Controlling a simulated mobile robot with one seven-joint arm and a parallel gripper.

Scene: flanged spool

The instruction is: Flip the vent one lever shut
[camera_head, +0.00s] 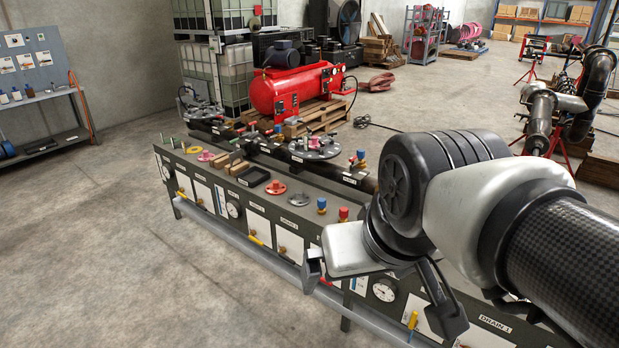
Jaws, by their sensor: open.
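The front of a long dark bench (290,212) carries white plates, gauges and small valves. A yellow lever (412,320) stands nearly upright on the front, below my gripper and near its right finger. Another yellow lever (255,239) lies slanted farther left on the front. I cannot read which label marks vent one, so I cannot tell which lever is its. My gripper (380,290) is open and empty, its fingers spread wide in front of the bench. It and my arm hide part of the bench's right side.
A gauge (384,290) is close to my gripper. A label reading DRAIN 1 (496,324) is at right. The floor at left is clear.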

